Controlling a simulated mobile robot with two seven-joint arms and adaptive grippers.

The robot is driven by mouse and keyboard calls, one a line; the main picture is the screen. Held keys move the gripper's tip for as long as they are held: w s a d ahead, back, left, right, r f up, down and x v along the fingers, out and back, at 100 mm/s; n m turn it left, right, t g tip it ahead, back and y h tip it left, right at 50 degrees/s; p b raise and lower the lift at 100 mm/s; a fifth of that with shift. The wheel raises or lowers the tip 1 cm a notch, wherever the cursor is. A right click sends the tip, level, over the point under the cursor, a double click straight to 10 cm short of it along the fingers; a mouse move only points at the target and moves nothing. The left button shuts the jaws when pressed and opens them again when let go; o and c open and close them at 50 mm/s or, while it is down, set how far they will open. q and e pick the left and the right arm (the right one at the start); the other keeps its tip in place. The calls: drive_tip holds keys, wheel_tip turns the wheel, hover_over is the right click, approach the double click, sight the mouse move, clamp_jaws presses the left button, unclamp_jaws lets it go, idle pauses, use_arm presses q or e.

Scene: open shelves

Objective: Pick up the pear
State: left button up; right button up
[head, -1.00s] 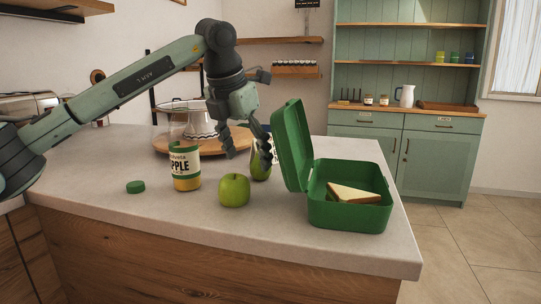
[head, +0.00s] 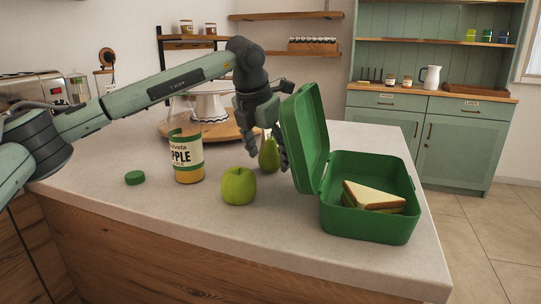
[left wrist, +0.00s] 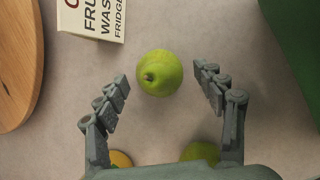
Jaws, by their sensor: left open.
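The green pear (head: 268,156) stands on the counter behind the green apple, beside the open lunchbox lid. In the left wrist view the pear (left wrist: 160,73) is seen from above, stem up, a little beyond and between the fingertips. My left gripper (head: 268,158) is over the pear, fingers pointing down. In the left wrist view my left gripper (left wrist: 163,88) is open, with a finger on each side and visible gaps to the pear. The head view partly hides the pear behind the fingers. My right gripper is not in view.

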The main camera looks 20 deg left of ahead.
use_arm(q)
drive_tip(key=shift+w+f, duration=0.1)
drive_tip(key=shift+f, duration=0.2)
drive_tip(key=shift+c, duration=0.3)
drive_tip(key=c, duration=1.2)
